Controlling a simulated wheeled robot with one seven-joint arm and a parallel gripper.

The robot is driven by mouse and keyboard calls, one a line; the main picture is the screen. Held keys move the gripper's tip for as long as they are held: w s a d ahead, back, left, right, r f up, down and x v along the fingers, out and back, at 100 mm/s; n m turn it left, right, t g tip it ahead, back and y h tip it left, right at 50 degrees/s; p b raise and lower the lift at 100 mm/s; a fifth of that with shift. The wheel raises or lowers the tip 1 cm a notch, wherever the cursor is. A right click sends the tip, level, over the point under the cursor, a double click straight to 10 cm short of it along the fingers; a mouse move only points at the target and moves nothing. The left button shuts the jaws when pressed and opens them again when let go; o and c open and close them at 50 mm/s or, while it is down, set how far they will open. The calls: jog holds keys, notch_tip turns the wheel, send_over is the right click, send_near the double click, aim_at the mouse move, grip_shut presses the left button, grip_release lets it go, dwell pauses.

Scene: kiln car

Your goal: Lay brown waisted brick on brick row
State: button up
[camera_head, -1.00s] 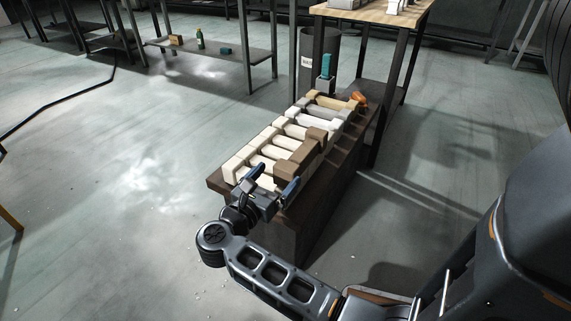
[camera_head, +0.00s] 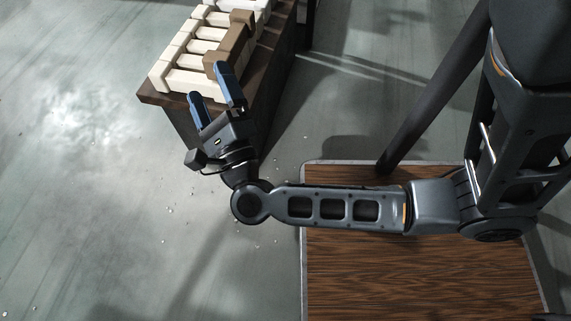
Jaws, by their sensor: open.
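The brown waisted brick (camera_head: 229,46) lies along the right-hand ends of several cream bricks, crosswise to them. It has thick ends and a narrower middle. The brick row (camera_head: 183,80) is made of pale waisted bricks side by side on a dark stand. My gripper (camera_head: 208,82) is open and empty, at the near end of the row. Its right blue finger appears close to the near end of the brown brick; whether they touch I cannot tell. Its left finger is over the near edge of the stand.
The dark stand (camera_head: 152,98) under the bricks has a near corner close to my gripper. Bare grey floor (camera_head: 75,190) lies open to the left and in front. The far end of the row is cut off at the picture's top.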

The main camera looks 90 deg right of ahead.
jog(key=s+a+m+t+y, duration=0.1)
jog(key=s+a+m+y, duration=0.3)
jog(key=m, duration=0.7)
jog(key=s+a+r+m+t+y, duration=0.1)
jog(key=s+a+m+t+y, duration=0.1)
jog(key=s+a+m+y, duration=0.3)
jog(key=s+a+r+m+t+y, duration=0.1)
jog(key=s+a+m+y, duration=0.3)
jog(key=a+m+y, duration=0.3)
jog(key=shift+s+a+m+t+y, duration=0.35)
jog(key=shift+m+y, duration=1.85)
jog(key=shift+m, duration=3.2)
jog(key=shift+w, duration=0.1)
